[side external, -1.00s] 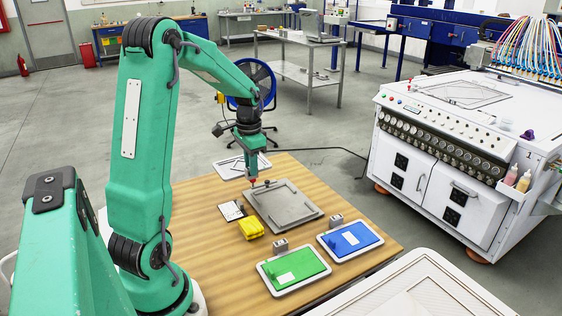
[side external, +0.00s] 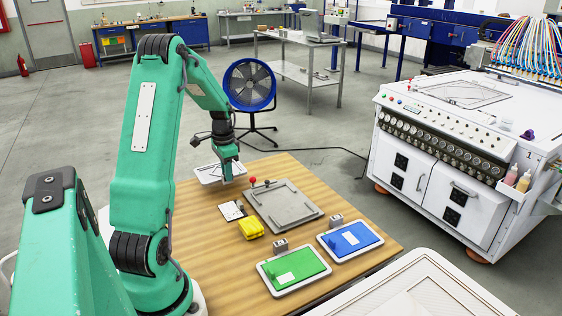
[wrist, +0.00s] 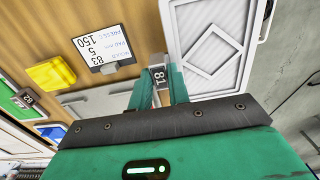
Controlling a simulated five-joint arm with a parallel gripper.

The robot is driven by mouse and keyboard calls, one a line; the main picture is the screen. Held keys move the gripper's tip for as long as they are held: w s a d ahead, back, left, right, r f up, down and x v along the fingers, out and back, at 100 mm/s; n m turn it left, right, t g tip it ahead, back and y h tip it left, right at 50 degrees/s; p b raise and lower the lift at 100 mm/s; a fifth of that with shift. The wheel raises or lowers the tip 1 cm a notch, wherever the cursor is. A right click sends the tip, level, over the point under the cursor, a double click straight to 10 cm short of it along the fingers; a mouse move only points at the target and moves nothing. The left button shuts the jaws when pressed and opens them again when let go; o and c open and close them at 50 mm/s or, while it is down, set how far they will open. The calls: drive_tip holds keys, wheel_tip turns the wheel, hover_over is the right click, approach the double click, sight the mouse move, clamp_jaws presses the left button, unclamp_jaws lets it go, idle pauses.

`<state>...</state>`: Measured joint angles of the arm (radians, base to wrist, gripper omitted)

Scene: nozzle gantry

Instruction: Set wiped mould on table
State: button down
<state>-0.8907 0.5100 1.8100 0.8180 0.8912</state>
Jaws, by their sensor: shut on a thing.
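My gripper (side external: 228,179) is shut on the grey handle block marked 81 (wrist: 157,75) of a white mould (side external: 207,174). The mould is a flat tray with a raised diamond outline, which shows in the wrist view (wrist: 190,24). It is at the table's back left edge, and I cannot tell whether it touches the wooden table (side external: 300,262) or hangs just above it. A yellow cloth or sponge (side external: 251,229) lies on the table. A green mould (side external: 292,270) and a blue mould (side external: 350,239) with grey handle blocks lie at the front.
A grey framed plate (side external: 283,205) with a red-knobbed lever (side external: 252,180) lies mid-table. Bare wood shows along the left. A blue fan (side external: 249,84) stands behind, a white machine (side external: 430,180) to the right.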

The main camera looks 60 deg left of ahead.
sight(228, 183)
drive_tip(key=shift+f, duration=1.95)
drive_tip(key=shift+f, duration=0.1)
drive_tip(key=c, duration=1.3)
unclamp_jaws()
drive_tip(key=shift+c, duration=0.2)
wheel_tip(228, 183, up, 12)
drive_tip(key=shift+r, duration=0.1)
drive_tip(key=shift+d, duration=0.1)
